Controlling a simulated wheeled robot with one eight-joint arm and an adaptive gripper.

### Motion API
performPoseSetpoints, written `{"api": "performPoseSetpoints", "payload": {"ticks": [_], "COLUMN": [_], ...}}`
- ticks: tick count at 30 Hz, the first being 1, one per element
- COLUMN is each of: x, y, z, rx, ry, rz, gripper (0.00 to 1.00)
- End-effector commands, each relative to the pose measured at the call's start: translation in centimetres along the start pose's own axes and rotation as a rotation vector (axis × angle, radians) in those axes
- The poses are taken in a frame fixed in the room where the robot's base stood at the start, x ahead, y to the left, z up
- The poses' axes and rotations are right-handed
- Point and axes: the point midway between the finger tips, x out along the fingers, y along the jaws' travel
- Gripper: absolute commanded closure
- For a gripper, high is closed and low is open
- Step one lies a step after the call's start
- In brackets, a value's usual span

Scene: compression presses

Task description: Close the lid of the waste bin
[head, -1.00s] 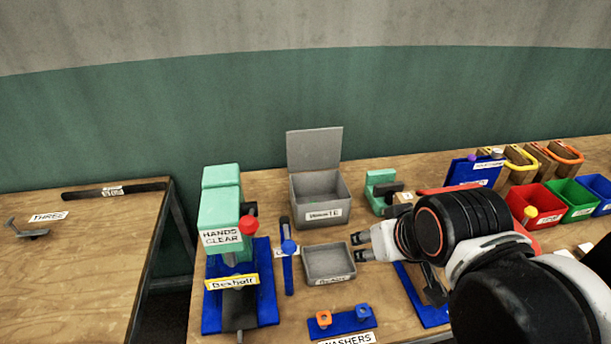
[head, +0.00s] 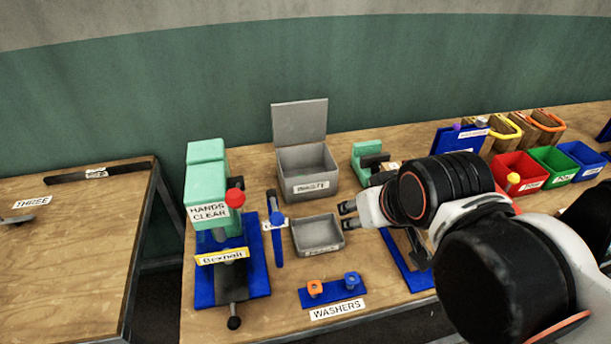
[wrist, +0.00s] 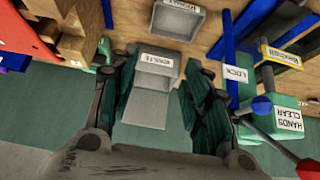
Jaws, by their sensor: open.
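The grey waste bin (head: 308,187), labelled WASTE, stands at the back of the bench. Its lid (head: 299,123) is open and stands up at the bin's back edge, against the green wall. In the wrist view the bin (wrist: 156,72) and its raised lid (wrist: 146,108) show between my fingers. My gripper (head: 347,214) is open and empty. In the head view it is in front of the bin and to its right, beside the small grey tray, apart from the lid.
A green press (head: 207,185) with a red knob stands left of the bin. The small grey tray (head: 319,251) lies in front of it. A small green fixture (head: 368,158) is to its right. A blue washer stand (head: 333,290) is near the front edge. Coloured bins (head: 552,159) stand far right.

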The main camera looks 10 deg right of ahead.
Motion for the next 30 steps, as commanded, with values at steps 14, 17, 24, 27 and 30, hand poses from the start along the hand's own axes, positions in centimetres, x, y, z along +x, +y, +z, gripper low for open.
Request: {"api": "performPoseSetpoints", "payload": {"ticks": [14, 17, 24, 27, 30], "x": [-1.2, -1.2, -0.2, 0.6, 1.5], "y": [-0.1, -0.1, -0.2, -0.2, -0.2], "z": [-8.6, -11.6, -18.6, -21.4, -24.1], "rx": [0.0, 0.0, 0.0, 0.0, 0.0], "ry": [-0.014, -0.02, -0.035, -0.04, -0.046], "rz": [0.0, 0.0, -0.001, -0.001, -0.001], "gripper": [1.0, 1.0, 1.0, 1.0, 1.0]}}
